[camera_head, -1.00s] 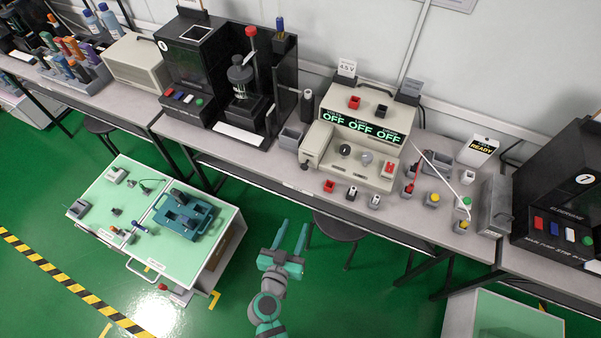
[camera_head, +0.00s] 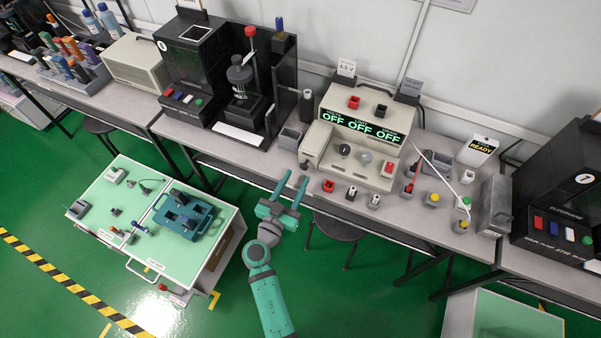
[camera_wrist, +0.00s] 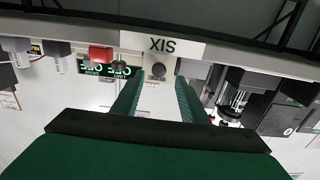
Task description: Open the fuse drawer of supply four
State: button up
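A beige power supply (camera_head: 383,178) stands on the bench with three green OFF readouts, dark and grey knobs and a red switch. A narrower beige block (camera_head: 318,140) with a small round dark feature low on its front adjoins its left side. No label reading four is legible on it, and I cannot make out a fuse drawer. My gripper (camera_head: 293,182) is open and empty, in front of the bench edge and below-left of the supply. In the upside-down wrist view, my gripper (camera_wrist: 157,95) points toward a beige face with a round dark knob (camera_wrist: 158,69).
The bench edge bears a plate reading SIX (camera_wrist: 176,46). Red, white and yellow testers (camera_head: 432,199) stand right of the supply. A black machine (camera_head: 195,75) is to the left. A green-topped cart (camera_head: 150,195) and a stool (camera_head: 338,227) flank my arm.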

aim_at(303, 168)
jog(key=shift+x, duration=1.85)
jog(key=shift+d, duration=0.1)
jog(key=shift+c, duration=0.6)
grip_shut()
jog(key=v, duration=0.7)
jog(key=shift+s, duration=0.2)
jog(key=shift+o, duration=0.6)
grip_release()
